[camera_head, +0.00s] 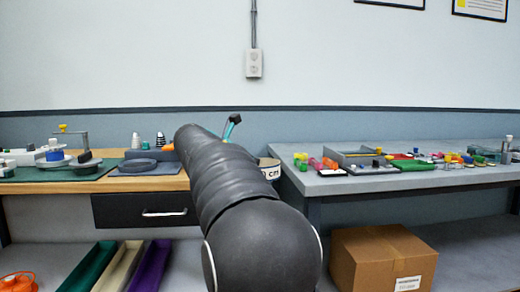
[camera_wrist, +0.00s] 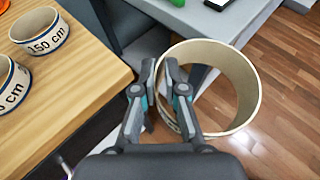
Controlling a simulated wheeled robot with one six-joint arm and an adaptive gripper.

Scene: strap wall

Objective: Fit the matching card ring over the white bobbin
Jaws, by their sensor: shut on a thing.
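My gripper (camera_wrist: 165,75) is shut on the wall of a wide, pale card ring (camera_wrist: 247,88) in the wrist view. The ring hangs beyond the edge of the wooden bench, above the floor. Print on its outside is mostly hidden by the fingers. A smaller card ring marked 150 cm (camera_wrist: 41,32) stands on the bench. Another card ring (camera_wrist: 10,82), its label cut off, stands at the left edge of that view. I cannot make out the white bobbin. In the head view my arm hides most of the gripper.
The wooden bench (camera_head: 62,187) and grey bench (camera_head: 309,183) stand side by side with a narrow gap. Small parts crowd the grey bench. A cardboard box (camera_head: 382,262) sits under it.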

